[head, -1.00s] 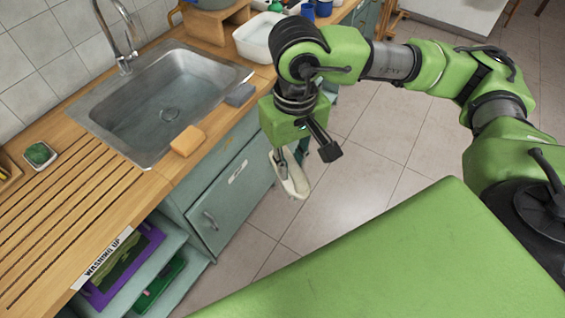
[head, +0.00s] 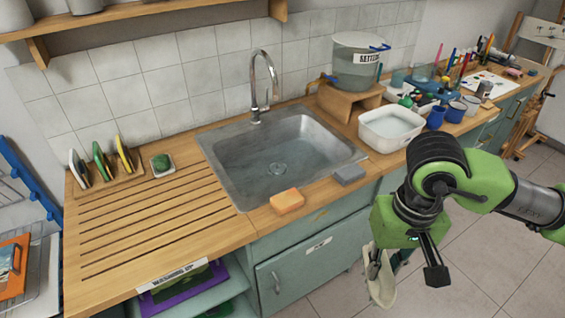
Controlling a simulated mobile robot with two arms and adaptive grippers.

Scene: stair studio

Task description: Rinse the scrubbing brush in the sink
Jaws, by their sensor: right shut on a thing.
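My right gripper (head: 385,262) hangs in front of the cabinets, to the right of the sink and out from the counter edge. It is shut on a pale, cream-coloured elongated thing that looks like the scrubbing brush (head: 381,289), which points down. The fingers hide part of it, and I cannot make out bristles. The metal sink (head: 232,188) is set into the wooden counter, with shallow water or a wet sheen in its basin. A tall chrome tap (head: 256,90) stands behind it; no stream shows. My left gripper is not in view.
An orange sponge (head: 287,201) and a grey block (head: 350,174) lie along the sink's front edge. A white basin (head: 391,128) and a tank (head: 357,65) on a wooden stand (head: 347,104) are right of the sink. The slatted drainboard (head: 150,220) is mostly clear.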

